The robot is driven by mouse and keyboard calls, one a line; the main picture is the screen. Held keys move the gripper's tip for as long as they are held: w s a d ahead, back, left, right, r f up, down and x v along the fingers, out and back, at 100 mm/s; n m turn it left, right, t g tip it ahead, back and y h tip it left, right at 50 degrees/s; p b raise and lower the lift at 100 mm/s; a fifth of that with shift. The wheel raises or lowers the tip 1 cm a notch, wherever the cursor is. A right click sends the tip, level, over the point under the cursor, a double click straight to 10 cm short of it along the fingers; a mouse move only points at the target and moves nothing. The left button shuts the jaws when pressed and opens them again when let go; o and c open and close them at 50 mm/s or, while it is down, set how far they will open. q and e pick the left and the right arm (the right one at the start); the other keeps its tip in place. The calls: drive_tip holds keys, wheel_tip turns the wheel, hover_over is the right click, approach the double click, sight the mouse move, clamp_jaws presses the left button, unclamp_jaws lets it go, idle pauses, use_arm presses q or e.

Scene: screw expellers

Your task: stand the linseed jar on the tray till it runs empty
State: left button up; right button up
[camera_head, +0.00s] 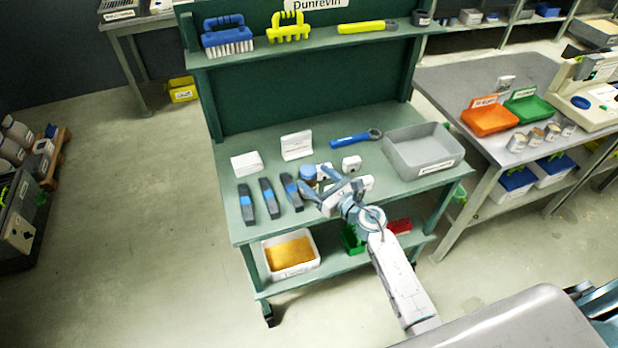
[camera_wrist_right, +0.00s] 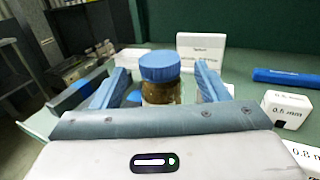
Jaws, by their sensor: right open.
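A jar with a blue lid (camera_wrist_right: 160,68) and brown contents, apparently the linseed jar, stands upright on the green bench. In the head view its blue lid (camera_head: 308,171) shows just beyond my right gripper. My right gripper (camera_head: 319,182) is open, its fingers pointing at the jar. In the right wrist view the jar appears between the two fingers (camera_wrist_right: 160,82), with a gap on each side. The jar's lower part is hidden by the gripper. A grey tray (camera_head: 438,170) with a label sits at the bench's right end. My left gripper is not in view.
Several dark blue-marked tools (camera_head: 268,198) lie left of the jar. A small white box (camera_head: 351,163) stands between jar and tray. A lower shelf holds a white bin (camera_head: 316,262).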

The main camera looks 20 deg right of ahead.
drive_tip(key=shift+x, duration=1.1)
drive_tip(key=shift+f, duration=0.15)
drive_tip(key=shift+s, duration=0.1)
drive_tip(key=shift+c, duration=0.2)
drive_tip(key=c, duration=1.2)
